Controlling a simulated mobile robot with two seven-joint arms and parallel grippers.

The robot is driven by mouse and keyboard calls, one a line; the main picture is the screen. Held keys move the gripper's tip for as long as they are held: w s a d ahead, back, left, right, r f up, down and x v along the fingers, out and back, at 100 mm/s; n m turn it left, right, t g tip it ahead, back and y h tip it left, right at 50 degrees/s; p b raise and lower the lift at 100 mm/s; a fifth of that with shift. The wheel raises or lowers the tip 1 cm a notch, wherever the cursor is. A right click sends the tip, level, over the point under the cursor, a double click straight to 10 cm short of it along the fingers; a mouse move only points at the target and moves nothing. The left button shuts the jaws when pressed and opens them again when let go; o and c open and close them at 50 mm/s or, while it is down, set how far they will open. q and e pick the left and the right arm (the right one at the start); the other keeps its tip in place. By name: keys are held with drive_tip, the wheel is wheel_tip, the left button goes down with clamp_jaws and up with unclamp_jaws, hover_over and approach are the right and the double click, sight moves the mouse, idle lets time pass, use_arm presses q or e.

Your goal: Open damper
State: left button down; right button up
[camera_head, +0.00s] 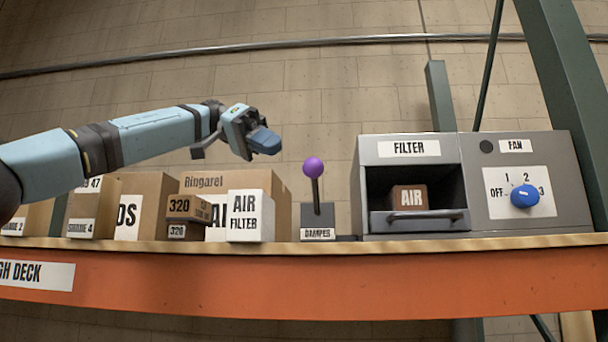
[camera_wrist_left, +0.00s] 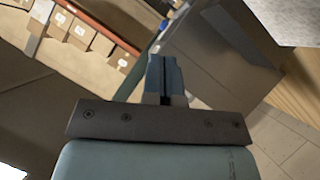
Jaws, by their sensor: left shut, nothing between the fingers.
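The damper is a lever with a purple ball knob (camera_head: 313,167) on a dark stem, rising from a small grey base (camera_head: 318,222) with a damper label. It stands on the shelf between the white air filter box and the grey filter unit. The stem is close to upright. My left gripper (camera_head: 264,141) is shut and empty, above the boxes and up and to the left of the knob, apart from it. In the left wrist view its closed fingers (camera_wrist_left: 166,80) show together with nothing between them. I cannot make out the knob in that view. My right gripper is not in view.
The grey filter unit (camera_head: 374,180) holds a brown air box (camera_head: 408,197) behind a handle bar. To its right is the fan panel with a blue knob (camera_head: 525,196). Cardboard boxes (camera_head: 150,195) and a white air filter box (camera_head: 250,215) crowd the left. The orange shelf edge (camera_head: 300,285) runs in front.

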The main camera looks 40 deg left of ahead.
sight(315, 186)
use_arm(q)
drive_tip(key=d+f, duration=0.7)
drive_tip(key=shift+d, duration=0.3)
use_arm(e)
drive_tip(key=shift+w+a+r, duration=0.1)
use_arm(q)
drive_tip(key=shift+w+d, duration=0.1)
